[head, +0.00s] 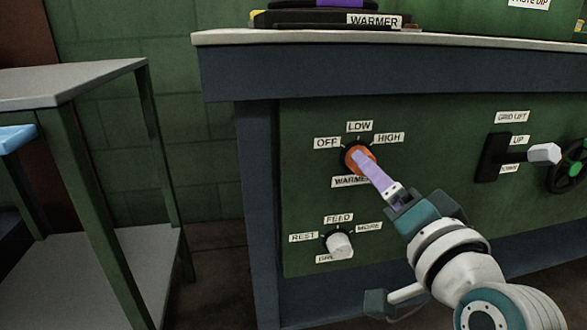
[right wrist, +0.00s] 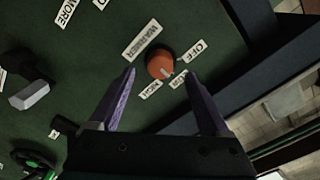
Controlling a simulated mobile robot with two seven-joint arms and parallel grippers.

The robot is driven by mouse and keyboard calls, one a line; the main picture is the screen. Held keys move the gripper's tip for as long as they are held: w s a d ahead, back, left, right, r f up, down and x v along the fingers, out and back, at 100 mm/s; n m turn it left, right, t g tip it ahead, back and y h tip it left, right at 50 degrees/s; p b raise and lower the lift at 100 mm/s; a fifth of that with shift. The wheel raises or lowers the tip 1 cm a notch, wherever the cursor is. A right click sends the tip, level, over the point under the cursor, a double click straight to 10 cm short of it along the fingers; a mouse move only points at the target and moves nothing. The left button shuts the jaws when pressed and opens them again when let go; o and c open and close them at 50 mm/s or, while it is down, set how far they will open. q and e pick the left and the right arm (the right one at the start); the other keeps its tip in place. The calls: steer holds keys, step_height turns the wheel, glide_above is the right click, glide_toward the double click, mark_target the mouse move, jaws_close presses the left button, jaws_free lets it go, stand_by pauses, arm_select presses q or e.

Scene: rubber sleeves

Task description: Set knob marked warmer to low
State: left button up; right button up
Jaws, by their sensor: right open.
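The orange warmer knob (head: 352,163) is on the green panel, ringed by OFF, LOW and HIGH labels with a WARMER label below. It also shows in the right wrist view (right wrist: 158,60), where its pale pointer mark faces roughly toward LOW (right wrist: 178,79), perhaps slightly to the HIGH side. My right gripper (head: 366,165) is in front of the knob, one purple finger covering part of it. In the right wrist view the gripper (right wrist: 160,73) is open, its fingertips apart on either side of the knob's line, with no clear contact. My left gripper is not in view.
A white knob (head: 340,246) marked REST, FEED and MORE is below. A grid lift lever (head: 543,154) and a green handwheel (head: 576,168) are to the right. The counter edge (head: 300,40) overhangs above. A grey table (head: 70,85) stands left.

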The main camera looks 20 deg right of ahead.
steer(key=p+v, duration=0.1)
steer(key=v, duration=0.5)
steer(key=shift+d, duration=0.1)
stand_by(0.5)
steer(key=s+a+r+n+g+y+p, duration=0.1)
steer(key=a+r+n+g+y+p, duration=0.25)
steer(key=r+p, duration=0.65)
steer(key=s+a+r+n+g+y+p, duration=0.2)
steer(key=a+r+n+p, duration=0.4)
steer(key=p, duration=0.6)
steer(key=s+d+r+n+g+p, duration=0.15)
steer(key=s+r+g+p, duration=0.25)
steer(key=s+r+p, duration=0.5)
steer(key=s+r+n+g+p, duration=0.3)
steer(key=s+r+g+p, duration=0.1)
steer(key=r+p, duration=0.9)
step_height(320, 180, up, 36)
steer(key=s+p, duration=0.1)
steer(key=p, duration=3.5)
steer(key=shift+r+n+h, duration=0.2)
steer(key=shift+n+h, duration=0.1)
steer(key=shift+h, duration=0.15)
